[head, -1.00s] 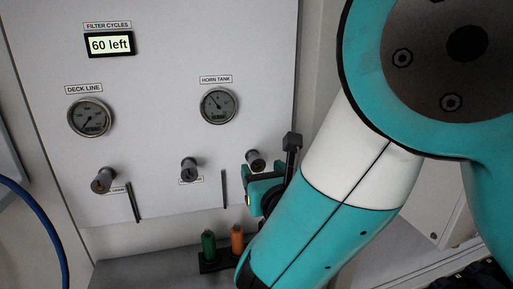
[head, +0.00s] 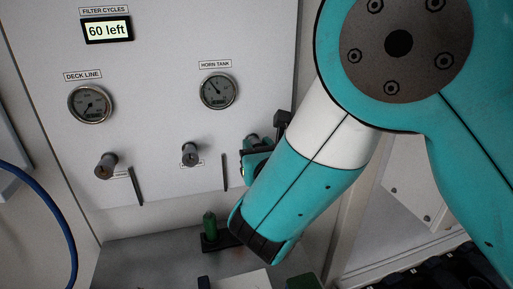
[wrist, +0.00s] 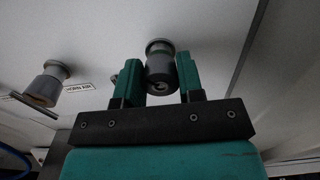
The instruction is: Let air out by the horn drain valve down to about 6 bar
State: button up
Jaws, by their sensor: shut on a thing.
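The horn tank gauge (head: 218,91) is a round dial at the upper right of the panel; its needle points up and left, and its numbers are too small to read. Below and right of it, a grey cylindrical knob (head: 252,141) is partly hidden by my gripper (head: 257,152). In the wrist view, my gripper (wrist: 159,76) has its green fingers on either side of this knob (wrist: 160,68), shut on it. No label for this knob is readable. Another grey knob (wrist: 48,83) stands to its left, beside a label reading "HORN AIR" (wrist: 79,88).
A deck line gauge (head: 90,103) and a display (head: 107,30) reading "60 left" are on the panel's left. Other knobs (head: 106,165) (head: 190,154) and thin dark bars (head: 135,187) stick out below. A green marker-like object (head: 209,226) stands on the ledge beneath.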

jog(key=m+b, duration=0.2)
jog(key=m, duration=0.2)
jog(key=shift+f+m, duration=0.1)
jog(key=shift+m, duration=0.2)
jog(key=shift+d+m+b, duration=0.1)
jog(key=shift+m+b, duration=1.15)
jog(key=shift+m, duration=0.95)
jog(key=o, duration=0.9)
jog(key=shift+s, duration=0.15)
